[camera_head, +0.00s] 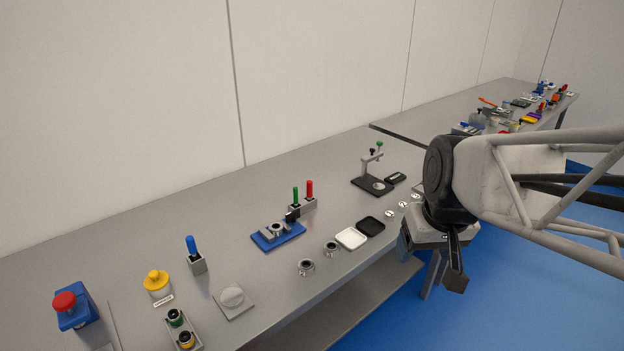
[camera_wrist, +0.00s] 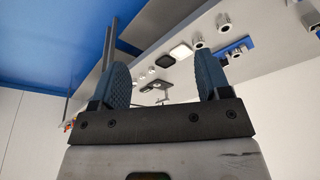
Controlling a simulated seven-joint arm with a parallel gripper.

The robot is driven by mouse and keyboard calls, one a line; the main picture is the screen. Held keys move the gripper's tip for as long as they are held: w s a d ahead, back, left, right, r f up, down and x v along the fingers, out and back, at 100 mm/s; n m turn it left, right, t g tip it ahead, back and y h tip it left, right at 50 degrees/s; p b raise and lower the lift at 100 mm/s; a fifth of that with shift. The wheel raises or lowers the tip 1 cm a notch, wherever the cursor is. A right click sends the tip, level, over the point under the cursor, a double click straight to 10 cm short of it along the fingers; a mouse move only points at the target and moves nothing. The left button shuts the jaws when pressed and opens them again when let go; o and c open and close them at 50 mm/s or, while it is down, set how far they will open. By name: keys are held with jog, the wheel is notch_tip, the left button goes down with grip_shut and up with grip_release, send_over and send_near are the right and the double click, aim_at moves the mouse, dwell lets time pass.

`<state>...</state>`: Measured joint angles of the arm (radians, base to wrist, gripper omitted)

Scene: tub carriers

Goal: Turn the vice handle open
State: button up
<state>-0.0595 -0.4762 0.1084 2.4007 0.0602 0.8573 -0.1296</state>
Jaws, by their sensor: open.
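A blue base plate (camera_head: 266,242) with a grey round metal part and a small black block sits mid-table in the head view; it looks like the vice, though I cannot make out its handle for sure. The same blue piece (camera_wrist: 235,50) shows small, beyond the right finger, in the wrist view. My gripper (camera_head: 452,270) hangs near the table's front edge, right of and well apart from the blue piece. In the wrist view my gripper (camera_wrist: 163,78) has its two blue-padded fingers wide apart with nothing between them.
Two metal cylinders (camera_head: 306,267), a white tray (camera_head: 351,238) and a black tray (camera_head: 370,226) line the front edge. A red and green-topped block (camera_head: 302,203) stands just behind the blue piece. A black-based stand (camera_head: 370,185) is farther right. The back strip of table is clear.

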jog(key=w+a+f+n, duration=0.15)
jog(key=w+a, duration=0.35)
jog(key=w, duration=0.6)
jog(key=n+y, duration=0.2)
jog(key=n, duration=0.4)
send_near(293, 212)
jog(key=f, duration=0.2)
jog(key=shift+w+a+r, duration=0.1)
jog(key=shift+w+r, duration=0.05)
jog(key=shift+w, duration=0.15)
jog(key=shift+x, duration=3.85)
jog(key=shift+a, duration=0.15)
jog(key=c, duration=0.6)
